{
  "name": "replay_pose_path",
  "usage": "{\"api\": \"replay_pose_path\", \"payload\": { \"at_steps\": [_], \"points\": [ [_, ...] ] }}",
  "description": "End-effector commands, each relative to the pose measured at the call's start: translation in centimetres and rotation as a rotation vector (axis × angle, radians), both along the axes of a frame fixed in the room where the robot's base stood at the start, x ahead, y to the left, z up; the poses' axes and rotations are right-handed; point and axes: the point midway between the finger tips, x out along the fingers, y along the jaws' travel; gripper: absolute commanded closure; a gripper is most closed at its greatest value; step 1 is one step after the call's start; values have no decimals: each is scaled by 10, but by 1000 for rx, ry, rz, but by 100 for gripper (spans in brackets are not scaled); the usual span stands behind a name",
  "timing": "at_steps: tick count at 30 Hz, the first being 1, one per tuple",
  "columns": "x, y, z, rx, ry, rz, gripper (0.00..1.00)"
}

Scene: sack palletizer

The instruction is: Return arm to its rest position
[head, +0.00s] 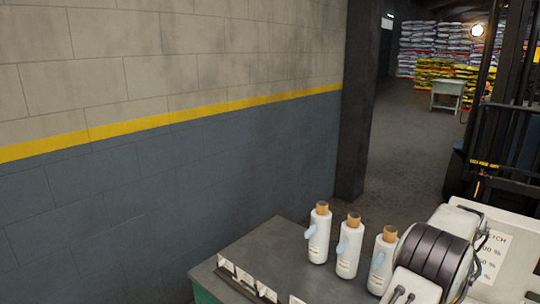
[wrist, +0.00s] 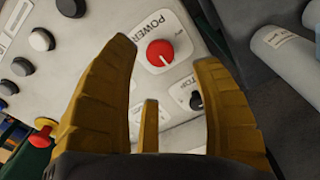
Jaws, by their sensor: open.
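My gripper (wrist: 165,52) shows in the wrist view with its yellow fingers spread apart and nothing held between them. Behind the fingers is a pale control panel (wrist: 100,22) with a red knob (wrist: 160,53) beside the word POWER. The knob shows in the gap between the fingertips; I cannot tell how far the fingers are from it. A smaller black knob (wrist: 196,101) is partly behind the right finger. In the head view my gripper cannot be made out. The lettered panel (head: 492,262) there is partly covered by a white and black ribbed body.
Three white bottles with brown tops (head: 319,238) stand on a dark bench (head: 255,262). Pale cylinders (wrist: 283,50) lie right in the wrist view. Black buttons (wrist: 41,40) and a red-and-yellow button (wrist: 42,133) are left. A forklift (head: 500,130) and stacked sacks (head: 440,45) stand behind.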

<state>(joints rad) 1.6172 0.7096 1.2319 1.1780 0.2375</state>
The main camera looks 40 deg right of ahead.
Motion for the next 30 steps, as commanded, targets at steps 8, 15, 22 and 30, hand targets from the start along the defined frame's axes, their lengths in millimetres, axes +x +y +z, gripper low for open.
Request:
{"api": "replay_pose_path", "payload": {
  "at_steps": [8,15,22,30],
  "points": [
    [20,80,-22,86,-6,200,41],
    [95,176,1,83,2,493,41],
    [150,283,24,44,10,795,41],
    [171,385,43,-50,-10,1158,41]
  ]
}}
